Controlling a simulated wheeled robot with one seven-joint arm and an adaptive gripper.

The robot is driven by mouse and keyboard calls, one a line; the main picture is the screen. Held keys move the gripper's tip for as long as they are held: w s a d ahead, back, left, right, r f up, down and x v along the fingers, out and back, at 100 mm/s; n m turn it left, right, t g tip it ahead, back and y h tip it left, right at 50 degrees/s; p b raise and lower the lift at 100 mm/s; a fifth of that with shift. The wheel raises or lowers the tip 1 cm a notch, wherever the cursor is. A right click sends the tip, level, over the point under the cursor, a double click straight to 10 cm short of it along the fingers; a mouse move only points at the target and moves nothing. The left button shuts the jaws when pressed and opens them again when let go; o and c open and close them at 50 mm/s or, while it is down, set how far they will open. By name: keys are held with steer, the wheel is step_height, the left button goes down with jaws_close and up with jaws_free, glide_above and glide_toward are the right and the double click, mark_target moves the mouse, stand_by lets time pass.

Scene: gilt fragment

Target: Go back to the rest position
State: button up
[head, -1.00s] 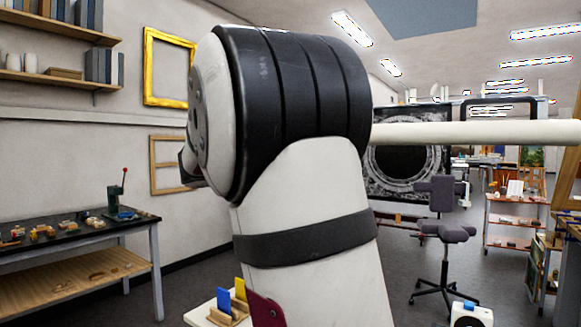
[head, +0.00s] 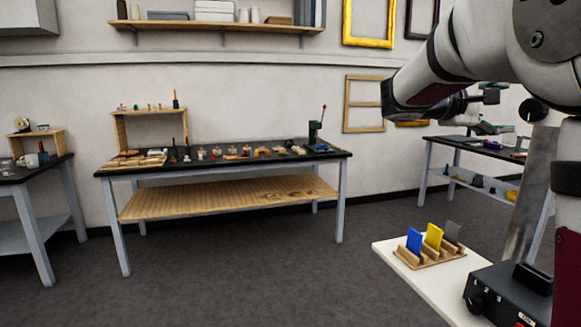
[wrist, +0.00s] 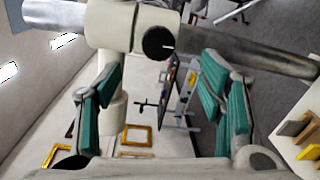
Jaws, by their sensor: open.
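My gripper (wrist: 162,105) is open and empty in the wrist view, its teal-padded fingers wide apart at the left and right. Between and beyond the fingers lie my own pale arm links, the wall and a distant workbench. In the head view, my arm is folded at the upper right, with the gripper end partly hidden by its links. No object is held. The gripper is in the air, apart from the furniture.
A workbench (head: 240,151) with small items stands along the wall, below a shelf (head: 215,26). A pale board (head: 385,248) at lower right carries a wooden rack (head: 428,258) with blue, yellow and grey cards. Another table (head: 470,143) is at back right. The grey floor in the middle is clear.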

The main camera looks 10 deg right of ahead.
steer(key=s+a+f+m+y+p, duration=0.1)
steer(key=s+a+f+y+p, duration=0.2)
steer(key=s+a+f+y, duration=0.7)
steer(key=s+a+f+m+t+y+p, duration=0.1)
steer(key=s+a+f+y, duration=0.2)
steer(key=s+a+f, duration=0.2)
steer(key=s+a+f+m+t+y+p, duration=0.1)
steer(key=s+a+f+y, duration=0.3)
steer(key=s+a, duration=0.8)
steer(key=a+f+t, duration=0.1)
steer(key=a, duration=0.5)
steer(key=shift+a+p, duration=0.25)
steer(key=shift+p, duration=0.15)
steer(key=shift+s, duration=0.1)
